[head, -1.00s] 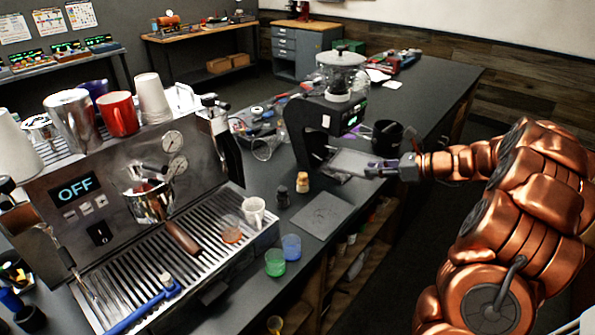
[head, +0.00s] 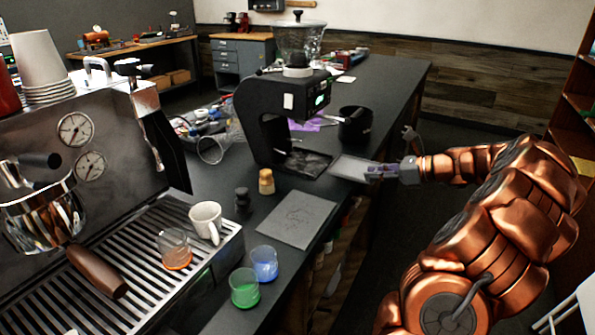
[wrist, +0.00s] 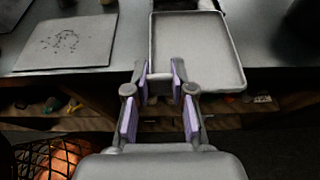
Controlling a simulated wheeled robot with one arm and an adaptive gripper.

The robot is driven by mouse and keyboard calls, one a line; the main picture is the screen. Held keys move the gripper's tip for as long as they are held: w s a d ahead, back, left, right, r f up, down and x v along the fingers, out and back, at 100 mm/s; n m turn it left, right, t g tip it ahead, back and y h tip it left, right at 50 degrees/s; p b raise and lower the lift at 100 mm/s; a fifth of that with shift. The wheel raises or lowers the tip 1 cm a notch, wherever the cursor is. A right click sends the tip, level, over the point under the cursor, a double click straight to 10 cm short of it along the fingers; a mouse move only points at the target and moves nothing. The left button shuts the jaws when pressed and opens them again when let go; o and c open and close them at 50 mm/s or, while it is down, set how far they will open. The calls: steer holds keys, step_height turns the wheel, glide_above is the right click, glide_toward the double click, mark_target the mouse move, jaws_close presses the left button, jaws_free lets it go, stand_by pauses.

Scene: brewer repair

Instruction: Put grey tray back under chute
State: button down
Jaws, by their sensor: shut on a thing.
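The grey tray (head: 352,168) is a shallow, flat rectangle with a raised rim. It is at the counter's front edge, just right of the black grinder's base (head: 303,160), and not under the grinder's head. In the wrist view the tray (wrist: 197,50) extends ahead and to the right, its near end past the counter edge. My gripper (head: 378,171) is shut on the tray's near-end tab, between purple finger pads (wrist: 161,76). The black grinder (head: 262,113) has a clear hopper on top. Its chute outlet is hidden under the head.
A black cup (head: 355,124) stands behind the tray. A grey mat (head: 297,218) lies left of it, near a wooden-topped tamper (head: 266,182). Blue (head: 264,263) and green (head: 244,287) cups stand by the espresso machine (head: 120,255). The floor right of the counter is open.

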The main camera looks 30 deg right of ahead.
steer(key=f, duration=0.1)
steer(key=p, duration=0.1)
glide_above(317, 174)
steer(key=s+d, duration=0.2)
steer(key=s, duration=0.1)
steer(key=shift+s, duration=0.1)
steer(key=x, duration=0.4)
steer(key=shift+a+r+p, duration=0.1)
steer(key=shift+r+p, duration=0.2)
steer(key=shift+r, duration=0.05)
steer(key=shift+f, duration=0.25)
steer(key=shift+f, duration=0.2)
steer(key=c, duration=1)
jaws_free()
steer(key=shift+r, duration=0.1)
